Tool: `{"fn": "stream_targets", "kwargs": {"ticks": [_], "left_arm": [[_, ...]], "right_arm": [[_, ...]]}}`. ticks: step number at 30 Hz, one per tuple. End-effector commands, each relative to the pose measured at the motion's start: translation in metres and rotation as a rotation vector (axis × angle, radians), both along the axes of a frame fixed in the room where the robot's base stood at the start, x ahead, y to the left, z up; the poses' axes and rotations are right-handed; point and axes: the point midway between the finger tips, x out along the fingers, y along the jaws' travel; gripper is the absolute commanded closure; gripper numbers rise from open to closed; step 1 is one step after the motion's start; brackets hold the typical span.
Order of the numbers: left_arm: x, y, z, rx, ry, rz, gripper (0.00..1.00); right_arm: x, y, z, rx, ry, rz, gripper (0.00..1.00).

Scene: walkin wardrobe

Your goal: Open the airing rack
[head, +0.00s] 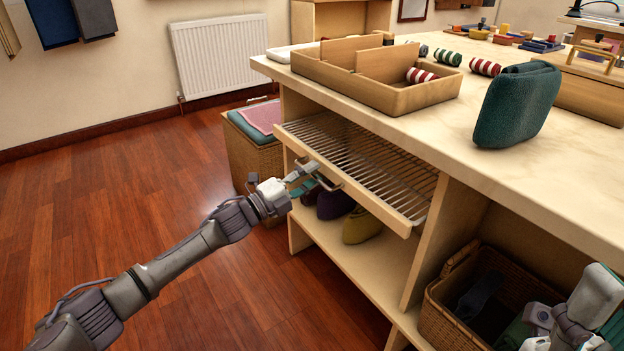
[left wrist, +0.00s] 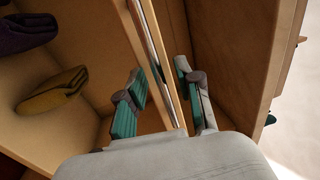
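The airing rack (head: 372,172) is a pale wooden frame with thin metal bars, under the top of the wardrobe island. It projects part way out past the counter edge. A handle (head: 325,181) is on its front rail. My left gripper (head: 303,177) is at this handle. In the left wrist view my left gripper (left wrist: 160,80) has its two teal-padded fingers apart, with a thin metal bar and wooden edge running between them. I see no firm grip on it. My right gripper (head: 565,330) is at the bottom right corner, partly cut off, its fingers unclear.
The counter (head: 440,135) holds a wooden divided box (head: 385,97) and a teal bag (head: 515,105). Bags (head: 362,226) sit on the shelf below the rack. A wicker basket (head: 450,315) is lower right, and a lidded one (head: 250,155) stands behind. The wooden floor at left is clear.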

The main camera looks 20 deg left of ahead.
Motion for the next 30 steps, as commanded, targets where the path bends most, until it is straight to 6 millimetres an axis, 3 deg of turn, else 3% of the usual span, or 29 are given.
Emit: {"fn": "stream_targets", "kwargs": {"ticks": [11, 17, 18, 30], "left_arm": [[0.0047, -0.0036, 0.0010, 0.000, 0.001, 0.000, 0.65], [0.0045, -0.0035, 0.0009, 0.000, 0.001, 0.000, 0.99], [0.0045, -0.0035, 0.0009, 0.001, 0.001, 0.000, 1.00], [0.0036, -0.0028, 0.0006, 0.000, 0.002, 0.001, 1.00]], "right_arm": [[0.0004, 0.0004, 0.0015, -0.001, -0.007, 0.000, 0.60], [0.0003, 0.0003, 0.0015, -0.001, -0.007, 0.001, 0.60], [0.0003, 0.0003, 0.0015, 0.000, -0.006, 0.000, 0.60], [0.0003, 0.0003, 0.0021, 0.000, -0.006, 0.000, 0.60]]}}
